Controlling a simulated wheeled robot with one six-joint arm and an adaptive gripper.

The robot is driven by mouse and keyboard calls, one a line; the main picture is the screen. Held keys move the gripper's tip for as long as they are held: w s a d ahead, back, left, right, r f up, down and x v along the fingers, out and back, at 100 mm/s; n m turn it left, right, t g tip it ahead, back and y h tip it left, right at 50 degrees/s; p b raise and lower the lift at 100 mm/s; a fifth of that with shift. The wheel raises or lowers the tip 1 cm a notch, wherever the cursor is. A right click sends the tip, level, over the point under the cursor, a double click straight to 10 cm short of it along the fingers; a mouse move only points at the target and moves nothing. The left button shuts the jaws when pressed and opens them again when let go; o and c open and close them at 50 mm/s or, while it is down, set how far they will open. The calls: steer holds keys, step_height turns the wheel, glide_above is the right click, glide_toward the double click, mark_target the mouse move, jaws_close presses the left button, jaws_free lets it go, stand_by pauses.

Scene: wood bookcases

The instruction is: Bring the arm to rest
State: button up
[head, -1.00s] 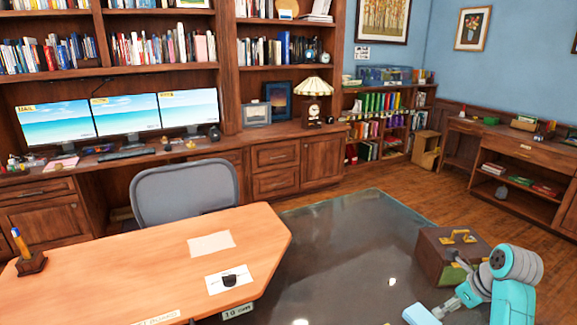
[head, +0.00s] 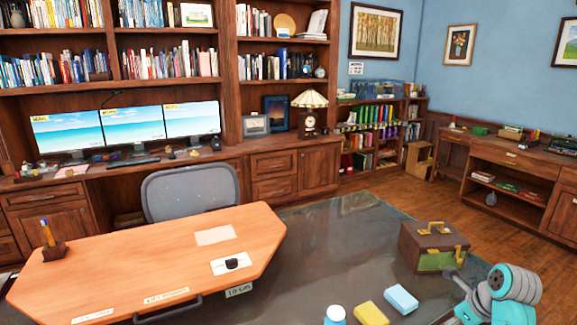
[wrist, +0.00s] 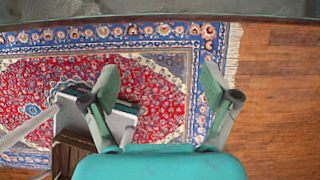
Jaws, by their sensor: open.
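My gripper (wrist: 160,105) shows in the wrist view with its two fingers spread apart and nothing between them. It hangs over a red and blue patterned rug (wrist: 150,75). In the head view my teal and grey arm is at the lower right, and the gripper's fingertips are not clear there.
An orange-topped desk (head: 150,262) stands at the front left, with a grey chair (head: 190,190) behind it. A brown and green box (head: 436,250), a blue block (head: 401,299) and a yellow block (head: 371,314) are near my arm. Open wood floor (head: 400,192) lies beyond.

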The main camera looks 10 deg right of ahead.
steer(key=s+a+f+n+t+h, duration=0.1)
steer(key=s+a+f+n+t, duration=0.1)
steer(key=s+a+f+n, duration=0.55)
steer(key=s+a+f+n+t+h, duration=0.1)
steer(key=s+a+f+n, duration=0.25)
steer(key=a+f, duration=0.65)
steer(key=s+a+f+n+t, duration=0.1)
steer(key=s+a+n+t, duration=0.15)
steer(key=s, duration=0.45)
steer(key=s+a+f+n+t, duration=0.1)
steer(key=s+a+f+n, duration=0.2)
steer(key=s, duration=0.4)
steer(key=s+a+r+n+t, duration=0.2)
steer(key=s+r+n, duration=0.5)
steer(key=s+r, duration=0.2)
steer(key=s+a+r+n+t, duration=0.2)
steer(key=s+a+r+n, duration=0.1)
steer(key=s+r+n, duration=0.5)
steer(key=s+r, duration=0.2)
steer(key=s, duration=0.1)
steer(key=shift+y, duration=0.3)
